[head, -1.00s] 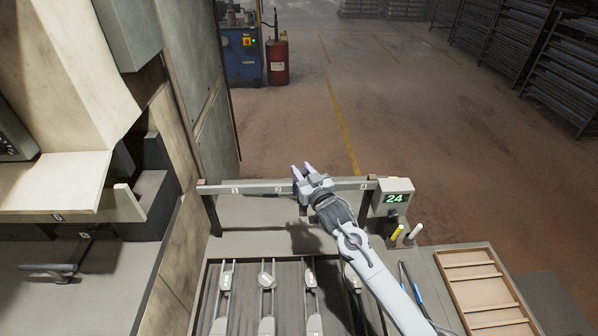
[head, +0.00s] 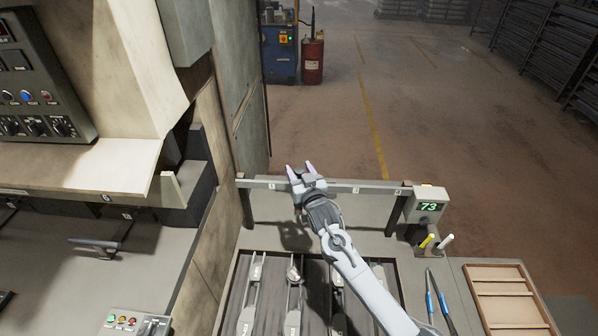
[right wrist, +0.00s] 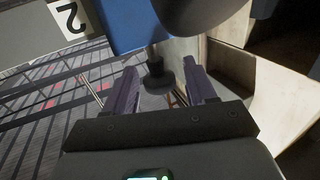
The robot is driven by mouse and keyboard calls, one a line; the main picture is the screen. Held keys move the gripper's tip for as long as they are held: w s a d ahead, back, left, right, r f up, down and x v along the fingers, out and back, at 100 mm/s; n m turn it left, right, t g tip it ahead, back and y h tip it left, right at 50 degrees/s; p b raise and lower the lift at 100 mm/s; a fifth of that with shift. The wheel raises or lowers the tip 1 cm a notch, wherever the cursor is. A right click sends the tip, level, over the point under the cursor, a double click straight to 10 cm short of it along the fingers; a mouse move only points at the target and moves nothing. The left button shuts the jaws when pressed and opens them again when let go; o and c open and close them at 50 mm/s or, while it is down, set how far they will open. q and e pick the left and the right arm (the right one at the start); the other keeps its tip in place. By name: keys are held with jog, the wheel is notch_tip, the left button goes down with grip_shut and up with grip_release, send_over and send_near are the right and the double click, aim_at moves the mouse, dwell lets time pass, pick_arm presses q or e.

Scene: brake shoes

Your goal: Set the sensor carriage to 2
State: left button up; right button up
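My right gripper (head: 300,169) is at the grey numbered rail (head: 381,189), between the labels 1 and 3, and covers label 2 in the head view. In the right wrist view its two purple fingers (right wrist: 161,84) are apart, with a dark knob (right wrist: 158,76) on a stem between them and a narrow gap on each side. A blue block (right wrist: 126,24), apparently the sensor carriage, is behind the knob. A white label 2 (right wrist: 70,18) is beside the block. The carriage is hidden by the gripper in the head view. My left gripper is out of view.
A display box (head: 427,206) reading 73 stands at the rail's right end, with a yellow and a white handle below it. A wooden compartment tray (head: 507,293) lies at the right. Slotted fixtures lie in front of the rail. A machine with a control panel (head: 40,85) stands at the left.

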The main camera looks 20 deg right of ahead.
jog(key=shift+s, duration=0.15)
jog(key=s+a, duration=0.1)
jog(key=s, duration=0.9)
jog(key=shift+s, duration=0.25)
jog(key=shift+a, duration=0.1)
